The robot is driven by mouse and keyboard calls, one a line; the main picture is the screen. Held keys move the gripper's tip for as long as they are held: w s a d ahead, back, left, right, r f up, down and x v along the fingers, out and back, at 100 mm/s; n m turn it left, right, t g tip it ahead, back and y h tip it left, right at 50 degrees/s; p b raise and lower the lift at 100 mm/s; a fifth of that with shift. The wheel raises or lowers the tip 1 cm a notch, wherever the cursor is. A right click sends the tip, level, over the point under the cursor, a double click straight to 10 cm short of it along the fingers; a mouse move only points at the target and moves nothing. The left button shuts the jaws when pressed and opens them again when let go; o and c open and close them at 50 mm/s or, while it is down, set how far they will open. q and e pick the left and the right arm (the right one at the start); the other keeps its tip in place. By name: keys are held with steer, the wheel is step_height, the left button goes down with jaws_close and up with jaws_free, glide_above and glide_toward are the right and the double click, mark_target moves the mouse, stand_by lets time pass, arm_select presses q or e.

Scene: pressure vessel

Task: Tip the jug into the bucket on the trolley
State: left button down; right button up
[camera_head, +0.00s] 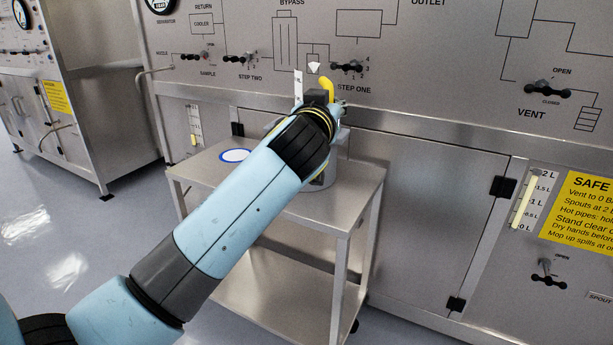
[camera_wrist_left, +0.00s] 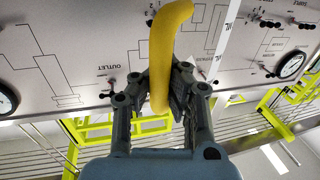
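My left gripper (camera_head: 322,103) is at the end of my left arm, above the trolley (camera_head: 362,190). In the left wrist view its fingers (camera_wrist_left: 166,88) close on both sides of the jug's yellow handle (camera_wrist_left: 168,35). The handle (camera_head: 327,86) also shows in the head view. The jug's body is see-through and hard to make out; its white scale strip (camera_head: 298,86) stands nearly upright in the head view and also shows in the wrist view (camera_wrist_left: 228,30). A grey bucket (camera_head: 329,176) stands on the trolley top, mostly hidden behind my arm. Any contents are not visible.
A white disc with a blue rim (camera_head: 236,155) lies on the trolley's left part. The steel panel wall (camera_head: 430,60) with valve handles stands close behind the trolley. A steel cabinet (camera_head: 95,80) stands at left. The floor at left is clear.

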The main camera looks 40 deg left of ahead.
mark_target(330, 85)
arm_select(q)
steer(key=shift+r+p, duration=1.4)
steer(key=shift+r, duration=0.45)
steer(key=shift+f, duration=0.1)
